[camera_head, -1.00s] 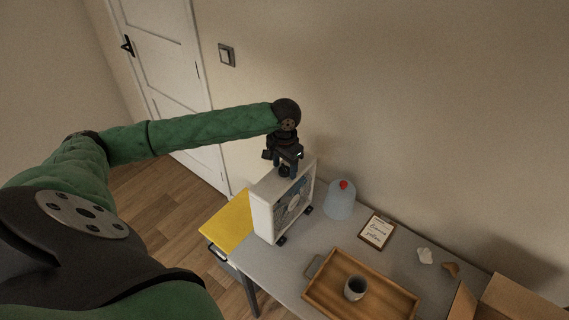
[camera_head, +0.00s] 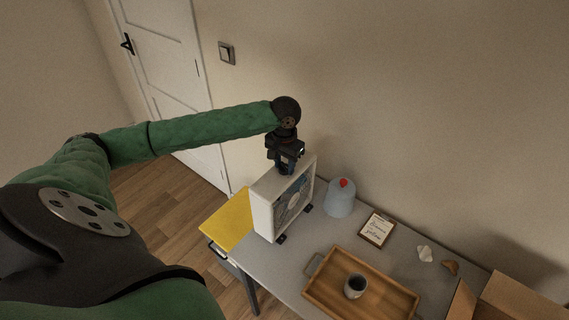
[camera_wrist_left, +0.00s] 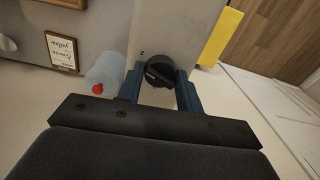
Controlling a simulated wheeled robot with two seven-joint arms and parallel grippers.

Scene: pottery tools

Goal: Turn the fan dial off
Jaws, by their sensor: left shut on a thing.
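The white box fan (camera_head: 264,211) stands upright on the grey table, near its left end. Its black dial (camera_wrist_left: 160,71) sits on the top face and shows in the left wrist view between my fingers. My left gripper (camera_head: 285,170) points down at the top of the fan. In the left wrist view the left gripper (camera_wrist_left: 161,88) has its two blue fingers on either side of the dial, shut on it. The dial is hidden by the gripper in the head view. My right gripper is not in view.
A clear jar with a red knob (camera_head: 341,198) stands right of the fan. A framed note (camera_head: 376,230), a wooden tray (camera_head: 328,298) with a cup (camera_head: 355,286), and a cardboard box (camera_head: 519,301) lie farther right. A yellow panel (camera_head: 226,221) is left of the fan.

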